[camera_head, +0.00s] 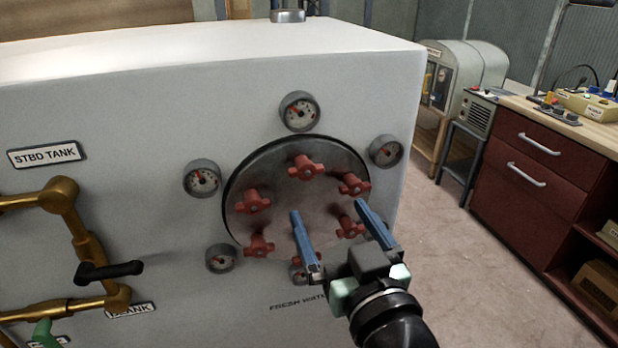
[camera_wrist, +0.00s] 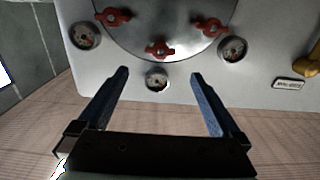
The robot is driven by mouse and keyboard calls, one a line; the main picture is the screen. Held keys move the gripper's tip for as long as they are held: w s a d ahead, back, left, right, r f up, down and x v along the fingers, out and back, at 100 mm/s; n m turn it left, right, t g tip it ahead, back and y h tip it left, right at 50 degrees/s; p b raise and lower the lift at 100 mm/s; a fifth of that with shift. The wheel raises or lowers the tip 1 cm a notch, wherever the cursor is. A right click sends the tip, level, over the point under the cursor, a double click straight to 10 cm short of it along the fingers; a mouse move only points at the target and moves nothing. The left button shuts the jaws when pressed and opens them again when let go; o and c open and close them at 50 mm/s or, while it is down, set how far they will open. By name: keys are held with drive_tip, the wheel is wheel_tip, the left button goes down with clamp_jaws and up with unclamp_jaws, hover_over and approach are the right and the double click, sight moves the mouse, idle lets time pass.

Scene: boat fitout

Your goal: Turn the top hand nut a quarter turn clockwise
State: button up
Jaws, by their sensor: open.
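The top hand nut (camera_head: 305,167) is a red knob with lobes at the top of the round dark cover (camera_head: 285,222) on the white tank's face. In the wrist view, which appears upside down, the top hand nut (camera_wrist: 160,47) lies beyond and roughly midway between the fingertips. My gripper (camera_head: 328,208) has two blue fingers spread apart with nothing between them. In the head view its tips appear below the top nut, in front of the cover's lower part. The wrist view shows both fingers of my gripper (camera_wrist: 160,73) apart from the nut. The bottom nut is partly hidden behind a finger.
Several other red nuts ring the cover, including an upper right one (camera_head: 354,184) and an upper left one (camera_head: 253,200). Round gauges surround it, one above the top nut (camera_head: 299,111). Brass pipes (camera_head: 62,195) project at left. A red cabinet (camera_head: 530,165) stands right across open floor.

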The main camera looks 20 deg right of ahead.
sight(307, 171)
drive_tip(key=w+p, duration=0.1)
drive_tip(key=w, duration=0.9)
drive_tip(key=shift+w, duration=0.4)
drive_tip(key=c, duration=1.3)
drive_tip(key=shift+r+m+p, duration=0.1)
drive_tip(key=shift+m+p, duration=0.3)
